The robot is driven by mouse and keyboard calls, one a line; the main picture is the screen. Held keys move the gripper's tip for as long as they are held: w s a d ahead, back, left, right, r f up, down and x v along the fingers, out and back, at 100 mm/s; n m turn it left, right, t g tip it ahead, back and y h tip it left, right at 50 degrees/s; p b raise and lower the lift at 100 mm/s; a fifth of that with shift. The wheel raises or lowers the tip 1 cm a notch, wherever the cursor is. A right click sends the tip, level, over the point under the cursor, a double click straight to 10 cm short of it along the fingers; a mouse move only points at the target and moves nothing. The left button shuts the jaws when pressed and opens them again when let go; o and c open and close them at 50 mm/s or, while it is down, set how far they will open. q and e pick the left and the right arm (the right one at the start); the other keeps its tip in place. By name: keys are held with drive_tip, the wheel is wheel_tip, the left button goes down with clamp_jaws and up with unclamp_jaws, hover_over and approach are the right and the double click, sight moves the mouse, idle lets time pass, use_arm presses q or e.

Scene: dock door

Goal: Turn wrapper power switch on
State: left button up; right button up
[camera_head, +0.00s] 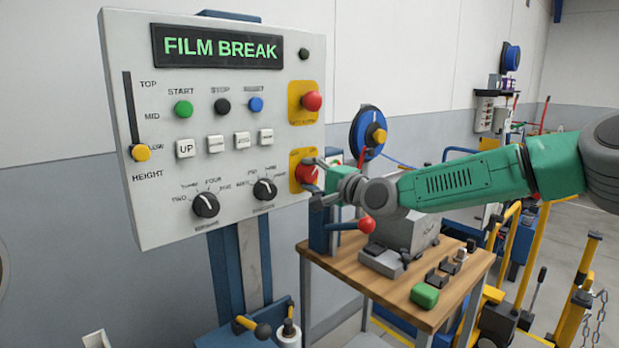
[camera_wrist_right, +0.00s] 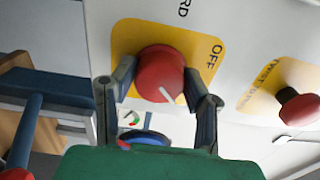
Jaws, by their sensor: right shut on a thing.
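The wrapper control panel (camera_head: 225,130) is a light grey box on a blue post, and its display reads FILM BREAK. The power switch is a red rotary knob (camera_wrist_right: 161,74) on a yellow plate (camera_wrist_right: 208,38) at the panel's lower right. In the wrist view, OFF is printed at the plate's edge, with part of a word ending in RD. A white mark on the knob points down and right in that view, not at the OFF text. My right gripper (camera_head: 313,181) is shut on the knob, one finger on each side. My left gripper is not in view.
A red twist button (camera_head: 312,101) on its own yellow plate sits above the switch. Two black dials (camera_head: 206,204) are to its left. A wooden bench (camera_head: 455,285) with a grey device and green block (camera_head: 424,295) stands below my right arm. Yellow railings are at right.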

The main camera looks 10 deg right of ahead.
drive_tip(key=shift+w+d, duration=0.1)
drive_tip(key=shift+d, duration=0.1)
drive_tip(key=o, duration=1.2)
drive_tip(key=shift+c, duration=0.2)
drive_tip(key=shift+w+f, duration=0.15)
drive_tip(key=shift+s+d, duration=0.3)
drive_tip(key=shift+s, duration=0.2)
drive_tip(key=v, duration=1.1)
drive_tip(key=shift+w+f, duration=0.1)
